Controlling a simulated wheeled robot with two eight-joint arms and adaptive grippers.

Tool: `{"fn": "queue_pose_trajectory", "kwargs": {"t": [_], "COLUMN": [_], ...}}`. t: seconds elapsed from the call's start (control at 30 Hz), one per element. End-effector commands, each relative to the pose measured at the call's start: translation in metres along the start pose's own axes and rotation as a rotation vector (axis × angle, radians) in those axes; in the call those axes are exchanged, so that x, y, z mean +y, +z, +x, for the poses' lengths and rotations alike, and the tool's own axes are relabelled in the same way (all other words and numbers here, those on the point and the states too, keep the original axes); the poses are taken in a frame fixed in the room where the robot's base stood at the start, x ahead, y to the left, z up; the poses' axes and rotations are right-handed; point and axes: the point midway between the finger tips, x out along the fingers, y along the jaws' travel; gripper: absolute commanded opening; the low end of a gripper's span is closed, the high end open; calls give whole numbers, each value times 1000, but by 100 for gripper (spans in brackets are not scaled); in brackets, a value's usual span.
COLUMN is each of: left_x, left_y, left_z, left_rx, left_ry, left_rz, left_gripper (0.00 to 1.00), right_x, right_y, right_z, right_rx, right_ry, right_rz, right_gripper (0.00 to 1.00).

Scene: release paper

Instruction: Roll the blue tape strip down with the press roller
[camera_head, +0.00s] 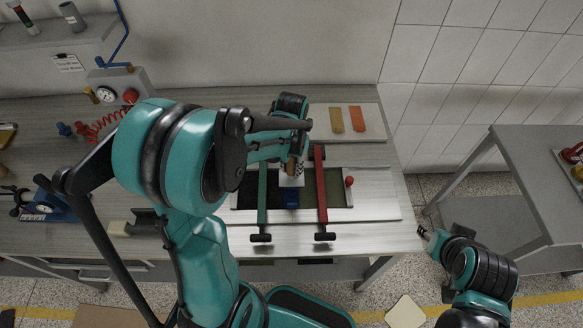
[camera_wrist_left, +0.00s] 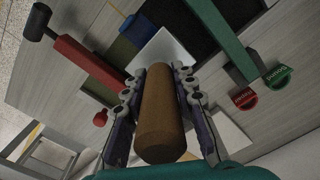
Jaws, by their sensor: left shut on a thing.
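My left gripper (camera_head: 290,164) is shut on a brown cylindrical handle, seen in the left wrist view (camera_wrist_left: 158,115) between both fingers. A white flat-looking piece (camera_head: 291,180) shows just beyond the handle, also in the left wrist view (camera_wrist_left: 163,50); I take it and the handle for the press roller, but cannot tell how they join. The blue tape strip (camera_head: 291,198) lies on the dark panel between a green bar (camera_head: 263,200) and a red bar (camera_head: 321,195), just in front of the white piece. Contact between them is unclear. My right gripper (camera_head: 425,233) is off the bench's right end; its jaws are too small to judge.
The panel sits in a pale metal plate (camera_head: 375,205). Behind it, a light board (camera_head: 371,122) carries a yellow and an orange strip. A red knob (camera_head: 349,181) stands right of the red bar. A grey side table (camera_head: 530,165) stands right. The bench's right front is clear.

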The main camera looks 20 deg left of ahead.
Motion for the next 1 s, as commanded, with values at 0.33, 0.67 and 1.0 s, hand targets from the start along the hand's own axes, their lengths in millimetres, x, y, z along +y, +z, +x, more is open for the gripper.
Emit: {"fn": "queue_pose_trajectory", "kwargs": {"t": [0.33,0.67,1.0], "left_x": [0,0,0], "left_y": [0,0,0], "left_z": [-33,-46,-45], "left_rx": [0,0,0], "left_ry": [0,0,0], "left_rz": [0,0,0], "left_gripper": [0,0,0], "right_x": [0,0,0], "right_y": [-14,-20,-19], "right_z": [-20,-28,-27], "right_rx": [0,0,0], "right_ry": [0,0,0], "right_rz": [0,0,0], "right_gripper": [40,40,40]}}
